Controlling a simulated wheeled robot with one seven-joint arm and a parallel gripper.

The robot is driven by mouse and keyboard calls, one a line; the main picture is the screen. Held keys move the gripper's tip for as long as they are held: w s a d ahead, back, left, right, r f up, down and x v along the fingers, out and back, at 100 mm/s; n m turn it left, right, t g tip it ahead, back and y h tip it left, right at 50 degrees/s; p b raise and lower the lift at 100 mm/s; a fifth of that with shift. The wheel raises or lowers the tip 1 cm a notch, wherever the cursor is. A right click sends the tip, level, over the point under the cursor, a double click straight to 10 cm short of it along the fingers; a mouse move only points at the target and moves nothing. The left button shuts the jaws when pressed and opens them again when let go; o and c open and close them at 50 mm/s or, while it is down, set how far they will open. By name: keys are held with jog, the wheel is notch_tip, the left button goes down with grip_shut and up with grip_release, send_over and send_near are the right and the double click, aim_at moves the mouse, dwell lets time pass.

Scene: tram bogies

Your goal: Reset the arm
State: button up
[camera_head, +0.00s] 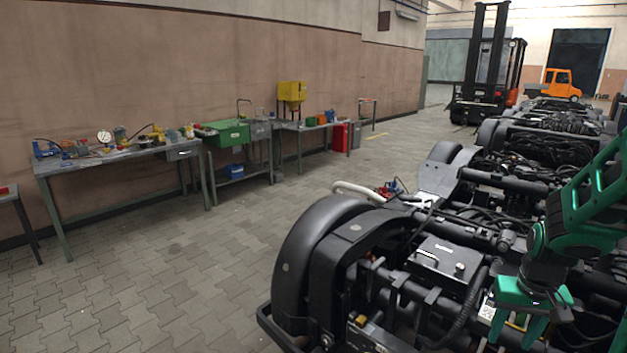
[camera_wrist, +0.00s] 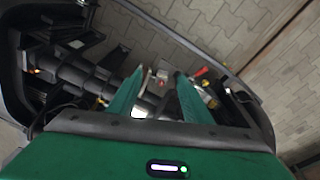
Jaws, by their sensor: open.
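My green arm comes in from the right edge of the head view. My gripper (camera_head: 514,332) hangs with its fingers downward over the near black tram bogie (camera_head: 335,230). In the wrist view, the two green fingers of my gripper (camera_wrist: 158,76) stand apart with nothing held between them. Past them lie the bogie's dark pipes and frame, with a small red-handled part (camera_wrist: 201,71) near the right finger. I cannot tell how much space lies between the fingertips and the bogie.
More bogies (camera_head: 545,150) stand in a row behind, with a forklift (camera_head: 485,75) and a small orange vehicle (camera_head: 560,85) farther back. Workbenches (camera_head: 100,160) with tools line the left wall. The paved floor (camera_head: 190,255) between benches and bogie is clear.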

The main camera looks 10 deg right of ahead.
jog(key=s+a+r, duration=0.3)
jog(key=s+r, duration=0.2)
jog(key=s, duration=0.2)
jog(key=s+a+r+m+g+y, duration=0.1)
jog(key=s+a+r, duration=0.2)
jog(key=s+r, duration=0.2)
jog(key=s, duration=0.3)
jog(key=shift+a, duration=0.35)
